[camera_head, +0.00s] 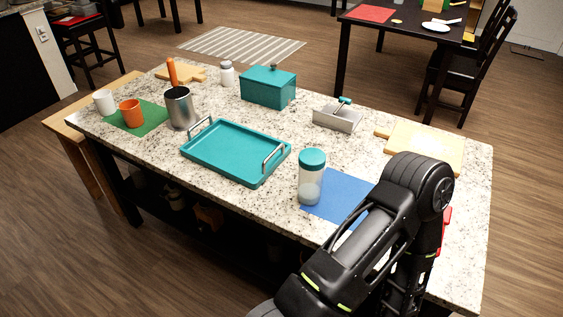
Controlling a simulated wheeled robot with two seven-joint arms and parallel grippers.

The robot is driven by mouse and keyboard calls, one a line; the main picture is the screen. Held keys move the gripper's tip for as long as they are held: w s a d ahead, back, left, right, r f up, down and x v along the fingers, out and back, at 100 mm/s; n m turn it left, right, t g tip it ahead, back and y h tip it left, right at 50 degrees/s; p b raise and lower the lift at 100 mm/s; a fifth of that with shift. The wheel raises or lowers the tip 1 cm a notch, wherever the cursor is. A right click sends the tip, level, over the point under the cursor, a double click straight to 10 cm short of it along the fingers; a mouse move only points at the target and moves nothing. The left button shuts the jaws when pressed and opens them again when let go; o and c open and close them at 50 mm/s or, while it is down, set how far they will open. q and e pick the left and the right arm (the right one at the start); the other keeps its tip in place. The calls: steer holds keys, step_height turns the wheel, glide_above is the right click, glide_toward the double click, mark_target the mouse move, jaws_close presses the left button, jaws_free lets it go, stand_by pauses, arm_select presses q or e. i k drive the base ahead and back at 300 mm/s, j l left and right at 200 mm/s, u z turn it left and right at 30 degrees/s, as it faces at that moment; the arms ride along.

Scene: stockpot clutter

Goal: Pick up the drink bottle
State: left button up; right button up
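A clear bottle with a teal lid (311,177) stands upright on the granite counter at the near edge, by the left edge of a blue mat (332,196). It looks like the drink bottle, and its lower part holds something pale. A smaller white bottle with a grey cap (227,73) stands at the back left of the counter. My black arm comes in from the bottom right and bends over the counter's right end, covering part of the blue mat. Neither of my grippers shows.
A teal tray with metal handles (228,150) lies left of the bottle. Behind are a teal box (268,87), a grey holder (337,118) and a cutting board (428,143). A metal pot (180,108), orange cup (131,113) and white mug (103,101) stand at the left.

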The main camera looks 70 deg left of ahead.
mark_target(310, 184)
steer(key=k+j, duration=0.3)
steer(key=j, duration=0.15)
steer(key=k+j, duration=0.25)
steer(key=j, duration=0.25)
steer(key=k+j, duration=0.3)
steer(key=j, duration=0.15)
